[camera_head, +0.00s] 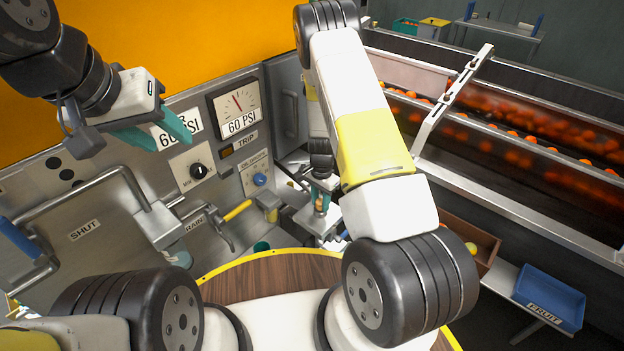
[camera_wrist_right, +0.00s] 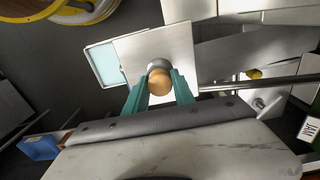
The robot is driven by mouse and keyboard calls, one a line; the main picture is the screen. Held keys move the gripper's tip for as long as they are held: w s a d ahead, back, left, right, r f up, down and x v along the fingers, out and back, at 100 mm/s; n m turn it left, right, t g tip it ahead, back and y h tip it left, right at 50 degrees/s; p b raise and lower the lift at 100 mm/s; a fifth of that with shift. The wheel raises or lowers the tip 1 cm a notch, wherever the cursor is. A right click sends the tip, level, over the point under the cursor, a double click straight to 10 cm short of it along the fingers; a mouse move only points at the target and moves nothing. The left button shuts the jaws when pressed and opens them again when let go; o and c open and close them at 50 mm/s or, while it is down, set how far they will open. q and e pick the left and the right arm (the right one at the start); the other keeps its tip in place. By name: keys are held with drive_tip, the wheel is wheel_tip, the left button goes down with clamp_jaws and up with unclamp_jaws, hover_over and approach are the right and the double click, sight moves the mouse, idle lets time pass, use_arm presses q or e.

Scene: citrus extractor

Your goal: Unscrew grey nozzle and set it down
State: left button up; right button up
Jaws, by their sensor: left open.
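My left gripper (camera_head: 165,130) is open and empty, held high in front of the panel gauges at the upper left of the head view. My right gripper (camera_head: 321,200) is low at the machine, largely below my arm. In the right wrist view its teal fingers (camera_wrist_right: 159,86) stand on either side of a round orange-brown knob (camera_wrist_right: 159,83). A grey round collar (camera_wrist_right: 158,64), perhaps the grey nozzle, sits just behind the knob against a pale metal plate (camera_wrist_right: 178,45). Whether the fingers press on the knob I cannot tell.
The panel carries a gauge (camera_head: 238,107), a dial (camera_head: 198,171) and a yellow-handled lever (camera_head: 237,210). A round wooden table (camera_head: 270,272) with a yellow rim is in front. A blue fruit bin (camera_head: 550,295) stands at lower right; an orange-filled conveyor (camera_head: 500,125) runs behind.

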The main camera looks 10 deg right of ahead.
drive_tip(key=shift+c, duration=0.4)
drive_tip(key=n, duration=0.6)
drive_tip(key=shift+n, duration=0.3)
drive_tip(key=n, duration=0.5)
drive_tip(key=o, duration=0.7)
